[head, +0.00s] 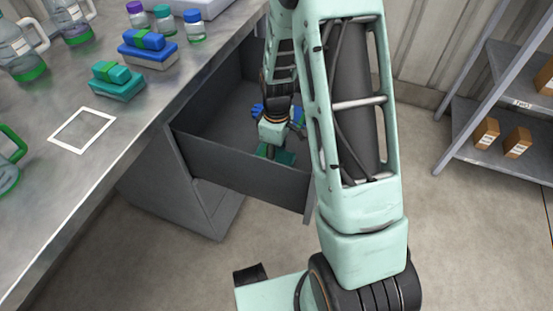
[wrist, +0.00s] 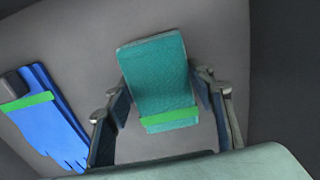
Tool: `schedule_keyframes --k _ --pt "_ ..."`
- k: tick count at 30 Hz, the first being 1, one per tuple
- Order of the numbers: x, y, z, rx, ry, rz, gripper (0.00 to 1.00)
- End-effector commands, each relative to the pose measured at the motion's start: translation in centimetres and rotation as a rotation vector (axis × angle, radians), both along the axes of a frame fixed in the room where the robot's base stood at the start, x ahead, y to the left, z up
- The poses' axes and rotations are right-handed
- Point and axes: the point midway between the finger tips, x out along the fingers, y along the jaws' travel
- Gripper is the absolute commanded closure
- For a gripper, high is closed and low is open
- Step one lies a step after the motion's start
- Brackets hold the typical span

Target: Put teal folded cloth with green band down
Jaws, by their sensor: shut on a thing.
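The teal folded cloth with a green band (wrist: 158,75) is between the two fingers of my gripper (wrist: 160,108) in the wrist view. The fingers close on its sides and its green band faces toward me. In the head view my gripper (head: 277,143) is down inside the open grey drawer (head: 240,172), and part of the teal cloth (head: 283,156) shows below it. The drawer floor lies beneath the cloth; I cannot tell whether they touch. My arm hides part of the drawer.
A blue glove bundle with a green band (wrist: 48,115) lies in the drawer, left of the cloth. On the bench (head: 75,190) are another teal banded bundle (head: 118,84), a blue banded bundle (head: 148,52), bottles, jugs and a white square outline (head: 82,130). A shelf (head: 500,120) stands right.

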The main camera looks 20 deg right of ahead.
Motion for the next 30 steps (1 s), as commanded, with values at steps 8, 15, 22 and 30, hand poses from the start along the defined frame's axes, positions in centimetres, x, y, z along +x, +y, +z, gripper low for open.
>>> schedule_keyframes --k 8,15,22,30 --pt "0.0 0.0 -0.4 0.0 -0.001 -0.001 0.73" --pt "0.0 0.0 -0.6 0.0 -0.001 -0.001 0.37" --pt "0.0 0.0 -0.6 0.0 -0.001 -0.001 0.33" --pt "0.2 0.0 1.4 0.001 -0.006 -0.001 0.33"
